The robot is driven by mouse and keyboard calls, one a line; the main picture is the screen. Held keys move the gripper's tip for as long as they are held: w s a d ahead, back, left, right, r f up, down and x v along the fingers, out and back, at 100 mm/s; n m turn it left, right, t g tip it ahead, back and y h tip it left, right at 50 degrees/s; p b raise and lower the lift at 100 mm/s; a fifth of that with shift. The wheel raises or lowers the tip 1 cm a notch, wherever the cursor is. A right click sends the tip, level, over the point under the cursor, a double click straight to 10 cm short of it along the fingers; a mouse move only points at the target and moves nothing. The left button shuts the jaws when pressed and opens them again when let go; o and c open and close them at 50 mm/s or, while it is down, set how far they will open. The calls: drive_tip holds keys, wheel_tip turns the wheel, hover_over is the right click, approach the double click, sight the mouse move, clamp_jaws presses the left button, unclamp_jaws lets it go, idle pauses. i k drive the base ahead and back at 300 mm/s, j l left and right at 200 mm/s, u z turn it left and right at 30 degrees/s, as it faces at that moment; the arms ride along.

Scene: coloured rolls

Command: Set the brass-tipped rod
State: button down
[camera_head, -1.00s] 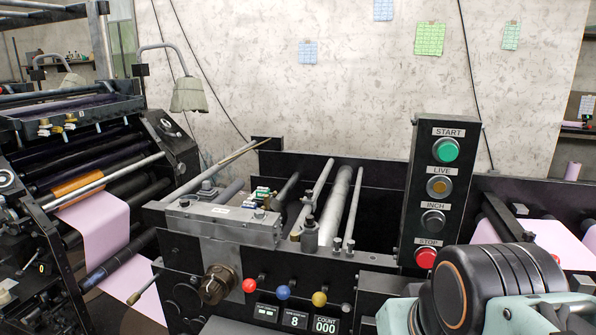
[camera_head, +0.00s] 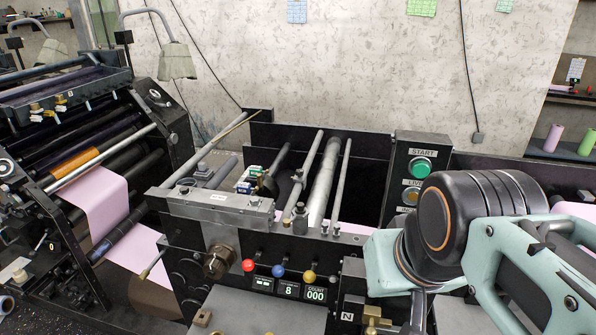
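A long pale rod (camera_head: 196,158) lies slantwise over the left side of the dark press. Its thin far end (camera_head: 240,123) is brass or tan in colour and sticks up past the press's back wall. I cannot tell if this is the task's rod. A small lever (camera_head: 152,265) with a brownish grip juts from the press's left front. A brass-coloured fitting (camera_head: 373,318) shows at the bottom, beside a plate marked N. My arm fills the lower right, and my gripper is not in view.
The press has red (camera_head: 248,265), blue (camera_head: 278,270) and yellow (camera_head: 309,275) knobs on its front. The button column with the green START button (camera_head: 421,168) stands behind my arm. A grey shelf (camera_head: 240,312) lies in front.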

sight(144, 274)
drive_tip(key=u, duration=1.45)
drive_tip(key=i+j+z, duration=0.15)
drive_tip(key=z, duration=0.3)
drive_tip(key=i+j+z, duration=0.2)
drive_tip(key=z, duration=0.3)
drive_tip(key=i+j+z, duration=0.15)
drive_tip(key=j, duration=0.25)
drive_tip(key=i+j+z, duration=0.15)
drive_tip(key=j, duration=0.25)
drive_tip(key=i+j, duration=0.1)
drive_tip(key=j, duration=0.3)
drive_tip(key=i+j+z, duration=0.1)
drive_tip(key=j, duration=0.25)
